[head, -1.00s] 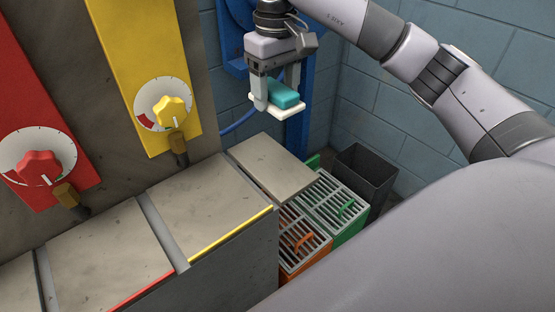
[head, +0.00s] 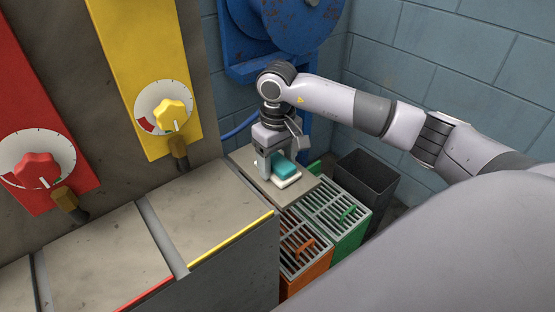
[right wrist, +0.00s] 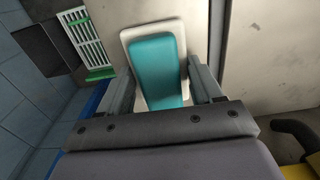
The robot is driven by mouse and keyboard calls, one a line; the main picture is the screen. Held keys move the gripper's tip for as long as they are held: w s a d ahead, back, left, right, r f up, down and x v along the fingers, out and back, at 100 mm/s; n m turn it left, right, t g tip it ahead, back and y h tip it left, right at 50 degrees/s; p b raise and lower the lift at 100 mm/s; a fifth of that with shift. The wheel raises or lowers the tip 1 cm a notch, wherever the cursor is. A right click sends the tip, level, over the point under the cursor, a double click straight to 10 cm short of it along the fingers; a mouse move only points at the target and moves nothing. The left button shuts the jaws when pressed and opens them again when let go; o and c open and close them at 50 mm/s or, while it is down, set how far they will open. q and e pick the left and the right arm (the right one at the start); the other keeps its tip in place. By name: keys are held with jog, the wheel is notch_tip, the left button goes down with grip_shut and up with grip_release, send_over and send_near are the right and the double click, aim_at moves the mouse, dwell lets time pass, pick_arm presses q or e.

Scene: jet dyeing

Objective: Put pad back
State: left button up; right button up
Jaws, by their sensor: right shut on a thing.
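The pad (head: 283,167), teal on top with a white base, is in my right gripper (head: 276,168). In the right wrist view the pad (right wrist: 158,72) lies between the two fingers, which close on its sides. The pad is low over the grey ledge (head: 244,163) at the end of the machine. I cannot tell whether its white base touches the ledge. My left gripper is not in view.
An orange slatted bin (head: 302,262) and a green slatted bin (head: 345,228) stand beside the ledge. A dark open bin (head: 367,180) is behind them. Yellow (head: 163,107) and red (head: 38,161) dials are on the machine face. A blue frame (head: 242,70) stands behind.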

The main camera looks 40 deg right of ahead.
aim_at(278, 160)
jog(key=shift+f, duration=0.2)
jog(key=o, duration=1)
jog(key=shift+r, duration=0.15)
jog(key=shift+r, duration=0.15)
notch_tip(278, 160, up, 12)
jog(key=shift+f, duration=0.1)
